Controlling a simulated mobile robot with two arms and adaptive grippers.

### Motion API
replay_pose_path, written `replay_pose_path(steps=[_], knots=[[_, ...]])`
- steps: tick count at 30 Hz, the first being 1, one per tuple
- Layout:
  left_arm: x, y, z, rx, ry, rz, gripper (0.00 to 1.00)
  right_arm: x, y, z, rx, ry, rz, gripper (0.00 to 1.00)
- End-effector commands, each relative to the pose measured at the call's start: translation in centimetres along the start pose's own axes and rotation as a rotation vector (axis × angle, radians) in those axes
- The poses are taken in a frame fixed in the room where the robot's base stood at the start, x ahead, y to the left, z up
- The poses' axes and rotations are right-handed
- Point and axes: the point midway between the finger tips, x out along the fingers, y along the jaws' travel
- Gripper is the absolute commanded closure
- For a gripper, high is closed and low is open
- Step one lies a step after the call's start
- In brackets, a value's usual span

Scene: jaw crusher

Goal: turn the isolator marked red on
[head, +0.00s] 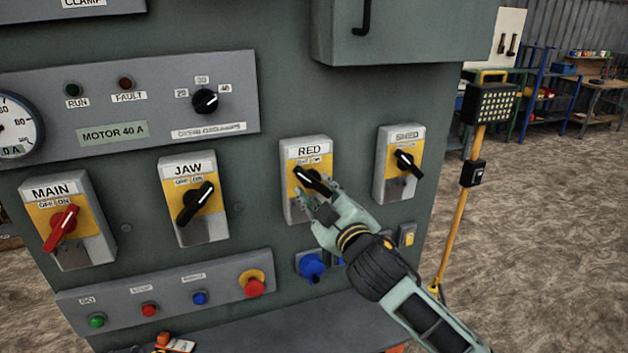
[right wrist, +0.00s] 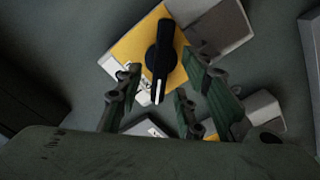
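The isolator marked RED (head: 290,184) is a grey box with a yellow plate and a black rotary handle (head: 306,176) on the panel. The handle slants from upper left to lower right, like the SHED one, toward the OFF side. My right gripper (head: 318,197) is at the lower right of this handle and partly covers its lower end. In the right wrist view the handle (right wrist: 160,58) shows with its white-marked end between my spread fingers (right wrist: 158,88). The fingers are open, with gaps on both sides of the handle. My left gripper is not in view.
The JAW isolator (head: 207,229) is to the left, MAIN (head: 85,252) farther left, and SHED (head: 393,188) to the right. A push-button strip (head: 120,296) runs lower left. A work lamp (head: 488,103) stands at the right.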

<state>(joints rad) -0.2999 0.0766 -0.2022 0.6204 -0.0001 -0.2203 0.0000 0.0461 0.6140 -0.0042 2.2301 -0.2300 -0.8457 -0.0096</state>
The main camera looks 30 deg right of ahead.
Motion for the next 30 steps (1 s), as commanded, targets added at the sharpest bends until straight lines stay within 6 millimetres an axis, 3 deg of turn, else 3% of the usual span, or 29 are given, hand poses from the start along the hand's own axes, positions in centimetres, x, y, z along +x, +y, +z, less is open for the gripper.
replay_pose_path(steps=[3,9,20,30], knots=[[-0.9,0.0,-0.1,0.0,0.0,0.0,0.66,1.8,0.2,-0.2,0.001,-0.002,-0.001,0.66],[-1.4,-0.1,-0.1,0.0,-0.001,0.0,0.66,3.6,0.0,-0.1,0.001,0.0,-0.001,0.66],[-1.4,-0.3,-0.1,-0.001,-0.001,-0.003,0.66,4.0,-0.1,0.1,0.001,-0.001,-0.002,0.66],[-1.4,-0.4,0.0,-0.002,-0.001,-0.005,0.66,4.0,-0.1,0.1,0.001,-0.002,-0.002,0.95]])
